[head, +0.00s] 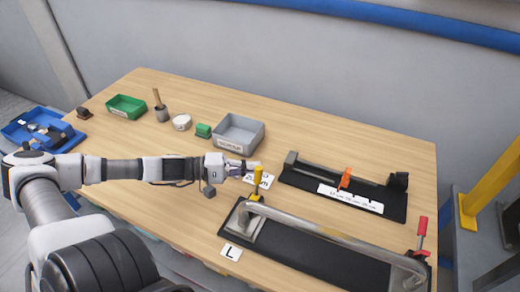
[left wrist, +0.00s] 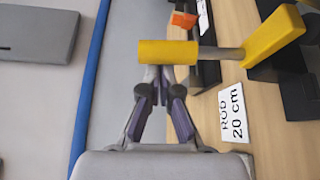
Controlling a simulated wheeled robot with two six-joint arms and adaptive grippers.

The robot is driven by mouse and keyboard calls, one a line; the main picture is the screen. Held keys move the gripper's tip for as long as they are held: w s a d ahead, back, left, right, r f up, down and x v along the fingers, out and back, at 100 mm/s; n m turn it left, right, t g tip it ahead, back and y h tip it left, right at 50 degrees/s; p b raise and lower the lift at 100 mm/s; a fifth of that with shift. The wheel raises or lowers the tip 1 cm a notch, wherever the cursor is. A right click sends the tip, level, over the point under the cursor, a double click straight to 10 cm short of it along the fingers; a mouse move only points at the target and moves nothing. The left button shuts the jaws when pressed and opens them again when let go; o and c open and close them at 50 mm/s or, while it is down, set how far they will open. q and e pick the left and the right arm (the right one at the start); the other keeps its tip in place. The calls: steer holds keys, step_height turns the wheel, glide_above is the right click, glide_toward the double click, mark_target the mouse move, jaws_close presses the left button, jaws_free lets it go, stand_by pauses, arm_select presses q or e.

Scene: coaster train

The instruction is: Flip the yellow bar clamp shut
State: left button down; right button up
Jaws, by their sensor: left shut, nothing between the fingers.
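The yellow bar clamp (head: 258,184) stands at the left end of the black restraint fixture, its yellow handle pointing up. In the left wrist view the clamp's yellow grip (left wrist: 168,52) and its grey shaft lie just beyond my fingers. My left gripper (head: 250,167) is shut and empty, close beside the upright handle on its left. Its purple-padded fingers (left wrist: 155,92) show in the left wrist view, with the grip across their tips. I cannot tell whether they touch it. My right gripper is not in view.
A bent metal tube (head: 330,235) lies along the front fixture, with a red clamp (head: 421,232) at its right end. A second black fixture with an orange clamp (head: 345,178) sits behind. A grey bin (head: 262,143) and a green tray (head: 126,106) stand at the back left.

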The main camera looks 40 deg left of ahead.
arm_select(q)
steer(key=shift+s+d+r+p, duration=0.2)
steer(key=shift+s+p, duration=0.25)
steer(key=shift+s, duration=0.2)
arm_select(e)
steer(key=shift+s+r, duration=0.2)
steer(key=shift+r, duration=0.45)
arm_select(q)
steer(key=shift+a+f, duration=0.1)
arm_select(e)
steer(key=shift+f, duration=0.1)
